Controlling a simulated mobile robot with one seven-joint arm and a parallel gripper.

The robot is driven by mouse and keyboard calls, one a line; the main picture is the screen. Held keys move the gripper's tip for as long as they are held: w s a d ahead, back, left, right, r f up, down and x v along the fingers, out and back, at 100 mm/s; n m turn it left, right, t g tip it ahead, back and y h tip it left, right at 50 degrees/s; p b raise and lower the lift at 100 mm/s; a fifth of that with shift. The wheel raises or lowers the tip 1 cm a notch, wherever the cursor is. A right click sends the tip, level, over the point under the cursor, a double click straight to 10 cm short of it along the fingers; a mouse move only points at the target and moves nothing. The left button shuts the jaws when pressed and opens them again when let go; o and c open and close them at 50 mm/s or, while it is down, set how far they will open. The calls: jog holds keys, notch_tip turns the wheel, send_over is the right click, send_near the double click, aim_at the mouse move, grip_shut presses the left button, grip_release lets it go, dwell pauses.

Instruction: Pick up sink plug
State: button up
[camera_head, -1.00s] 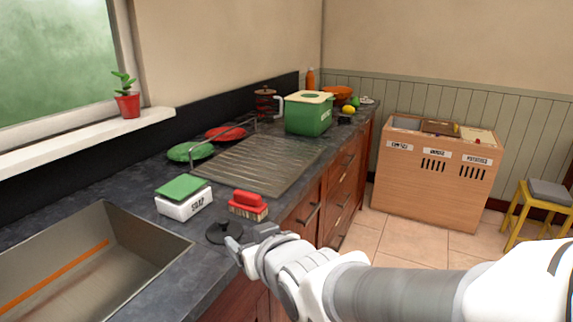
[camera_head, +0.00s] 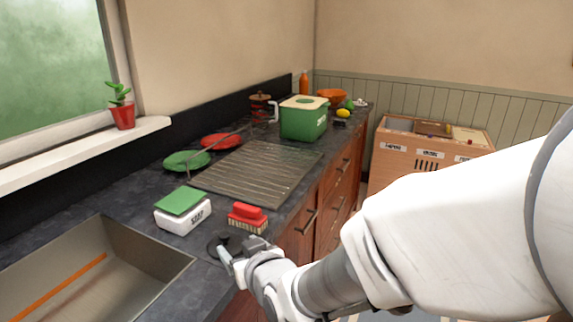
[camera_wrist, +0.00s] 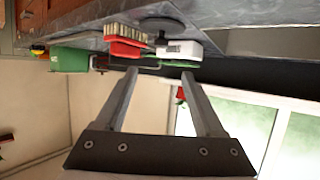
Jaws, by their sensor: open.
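The sink plug (camera_head: 216,241) is a dark round disc on the counter, between the sink and the red brush. It also shows as a dark disc near the top of the wrist view (camera_wrist: 163,24). My gripper (camera_head: 238,250) is at the counter's front edge, right by the plug, and partly covers it in the head view. In the wrist view my gripper (camera_wrist: 159,74) has its two fingers apart with nothing between them. I cannot tell whether a finger touches the plug.
A white soap box (camera_head: 183,215) with a green lid and a red brush (camera_head: 247,216) stand close behind the plug. The steel sink (camera_head: 150,250) is to the left. A ridged drainer (camera_head: 258,172) and a green bin (camera_head: 303,122) lie farther back.

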aim_at(225, 236)
jog(key=x, duration=0.8)
jog(key=shift+w+a+f+b, duration=0.1)
jog(key=shift+w+f+b, duration=0.1)
jog(key=shift+b, duration=0.1)
jog(key=x, duration=0.2)
jog(key=f+x, duration=0.1)
jog(key=x, duration=0.1)
jog(key=shift+w+a+f, duration=0.15)
jog(key=shift+w+a, duration=0.05)
jog(key=shift+w, duration=0.1)
grip_shut()
